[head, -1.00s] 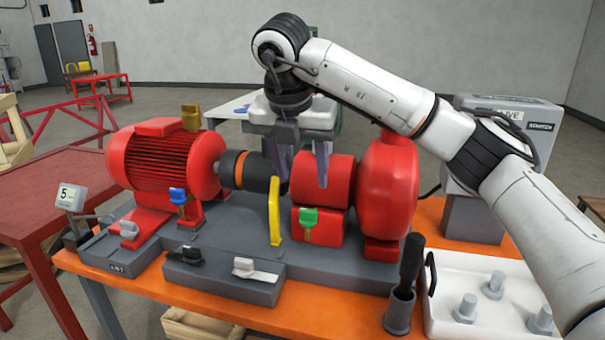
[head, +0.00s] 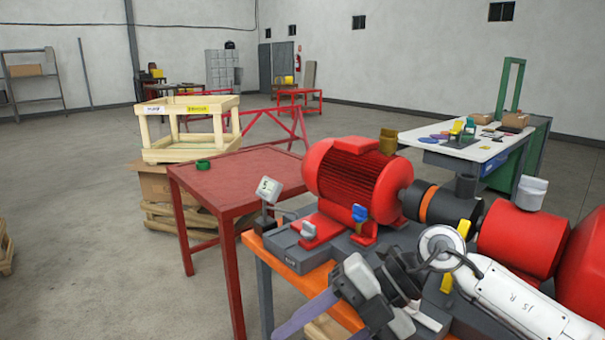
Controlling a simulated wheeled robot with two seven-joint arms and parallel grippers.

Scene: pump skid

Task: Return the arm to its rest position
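My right arm (head: 520,300) comes in from the lower right and reaches left, low in front of the pump skid. My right gripper (head: 316,328) is at the bottom edge of the head view, pointing down and left, beside the front of the orange bench. My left gripper is not in view. The red motor (head: 352,180) stands behind the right gripper, with the black coupling (head: 450,208) and red pump housing (head: 522,238) to its right.
A red table (head: 240,178) with a green ring (head: 203,165) stands left of the orange bench (head: 285,262). A wooden crate (head: 190,125) and a white-topped workbench (head: 470,150) are behind.

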